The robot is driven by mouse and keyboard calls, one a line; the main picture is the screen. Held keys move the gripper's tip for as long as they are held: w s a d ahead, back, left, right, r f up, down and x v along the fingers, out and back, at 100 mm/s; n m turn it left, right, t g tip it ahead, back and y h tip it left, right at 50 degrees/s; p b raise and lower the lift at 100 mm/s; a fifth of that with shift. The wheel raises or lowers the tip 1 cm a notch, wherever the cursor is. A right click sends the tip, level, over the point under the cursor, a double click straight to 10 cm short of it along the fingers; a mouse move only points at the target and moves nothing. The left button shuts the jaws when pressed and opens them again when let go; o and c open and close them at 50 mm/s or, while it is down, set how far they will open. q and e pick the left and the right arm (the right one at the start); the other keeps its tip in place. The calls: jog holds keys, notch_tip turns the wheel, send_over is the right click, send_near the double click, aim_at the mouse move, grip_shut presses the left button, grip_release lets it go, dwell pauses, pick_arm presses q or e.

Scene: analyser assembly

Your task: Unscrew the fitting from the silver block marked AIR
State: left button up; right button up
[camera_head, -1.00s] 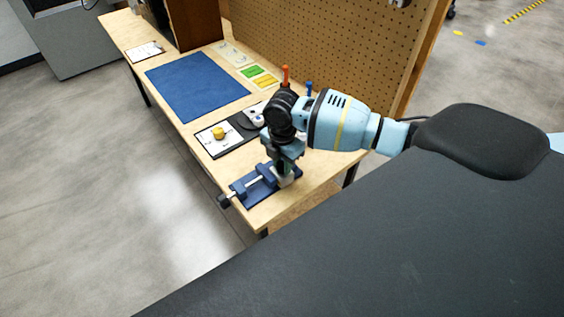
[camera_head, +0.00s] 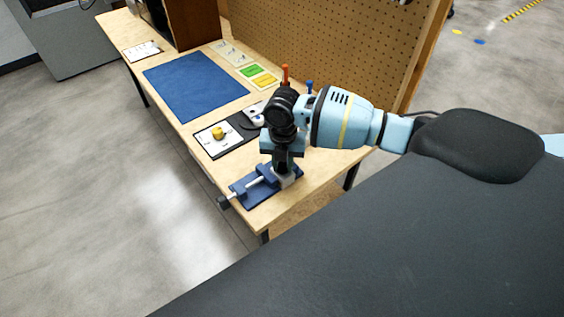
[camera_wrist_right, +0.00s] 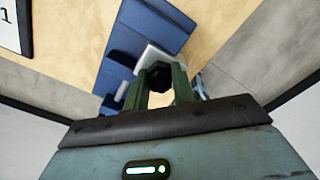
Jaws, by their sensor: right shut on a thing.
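A blue vise (camera_head: 264,173) stands at the near end of the wooden table; it also shows in the right wrist view (camera_wrist_right: 122,52). A silver block (camera_wrist_right: 152,55) sits in its jaws, and a bit of the block (camera_head: 287,181) shows under my gripper in the head view. A dark hexagonal fitting (camera_wrist_right: 155,75) is on the block. My right gripper (camera_wrist_right: 157,84) points down over the block, with its green-grey fingers shut around the fitting. No AIR marking is legible. My left gripper is in neither view.
A white card with a yellow knob (camera_head: 218,133) lies on a dark mat behind the vise. A blue mat (camera_head: 195,86) lies further back. Orange (camera_head: 286,74) and blue (camera_head: 309,87) upright tools stand near the pegboard (camera_head: 330,55).

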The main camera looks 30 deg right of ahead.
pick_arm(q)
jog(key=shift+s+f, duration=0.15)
pick_arm(e)
jog(key=shift+n, duration=0.6)
jog(key=shift+f+n, duration=0.1)
jog(key=shift+n, duration=1)
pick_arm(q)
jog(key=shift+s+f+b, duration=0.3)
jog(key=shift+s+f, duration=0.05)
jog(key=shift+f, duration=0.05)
pick_arm(e)
jog(key=shift+n, duration=0.9)
jog(key=o, duration=1.6)
jog(key=shift+r, duration=0.2)
